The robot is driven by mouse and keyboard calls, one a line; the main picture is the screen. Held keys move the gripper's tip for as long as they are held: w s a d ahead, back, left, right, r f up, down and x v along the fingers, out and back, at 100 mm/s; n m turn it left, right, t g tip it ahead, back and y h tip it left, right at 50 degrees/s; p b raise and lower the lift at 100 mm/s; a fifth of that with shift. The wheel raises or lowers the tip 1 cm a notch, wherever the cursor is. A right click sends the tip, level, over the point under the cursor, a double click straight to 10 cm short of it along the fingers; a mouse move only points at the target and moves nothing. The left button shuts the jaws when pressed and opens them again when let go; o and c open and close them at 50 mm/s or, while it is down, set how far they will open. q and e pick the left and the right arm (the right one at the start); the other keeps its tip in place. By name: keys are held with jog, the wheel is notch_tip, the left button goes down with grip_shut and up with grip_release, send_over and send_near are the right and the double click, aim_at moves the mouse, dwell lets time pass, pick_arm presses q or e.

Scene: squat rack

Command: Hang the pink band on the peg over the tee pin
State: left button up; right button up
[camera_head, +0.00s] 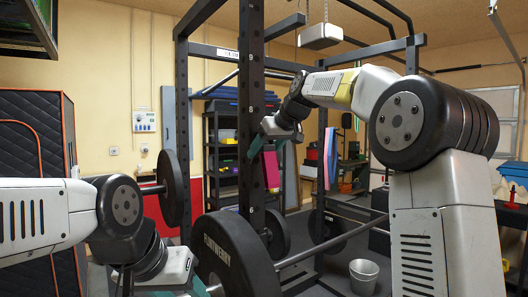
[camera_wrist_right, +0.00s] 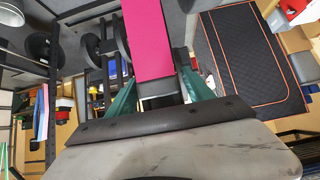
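The pink band (camera_head: 271,170) hangs below my right gripper (camera_head: 268,146), close beside the front rack upright (camera_head: 251,100). In the right wrist view the band (camera_wrist_right: 149,40) runs away between the two teal fingers of my right gripper (camera_wrist_right: 158,85), which look closed on it. A dark grey piece sits at the band's near end between the fingers. I cannot make out the peg or the tee pin. My left gripper (camera_head: 185,290) is low at the bottom edge, with teal parts cut off by the frame, so its opening is unclear.
A loaded barbell (camera_head: 330,241) with large black plates (camera_head: 236,255) crosses low in front. Other coloured bands (camera_head: 331,157) hang on a farther upright. A metal bucket (camera_head: 363,275) stands on the floor at right. A storage shelf (camera_head: 225,160) stands behind.

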jog(key=shift+o, duration=0.2)
jog(key=v, duration=0.7)
jog(key=shift+s+d+r, duration=0.15)
jog(key=shift+s+d, duration=0.05)
jog(key=shift+s, duration=0.05)
jog(key=s+d+f+m+g+h, duration=0.1)
jog(key=s+d+f+m, duration=0.2)
jog(key=s+f, duration=1)
jog(key=s+d+f+m+h, duration=0.2)
jog(key=s+d+f, duration=0.6)
jog(key=s+f, duration=0.6)
jog(key=s+m, duration=0.1)
jog(key=s, duration=0.3)
jog(key=shift+f+m+g+h, duration=0.2)
jog(key=shift+m+g+h, duration=0.1)
jog(key=shift+g, duration=0.1)
jog(key=shift+s, duration=0.1)
dwell(1.2)
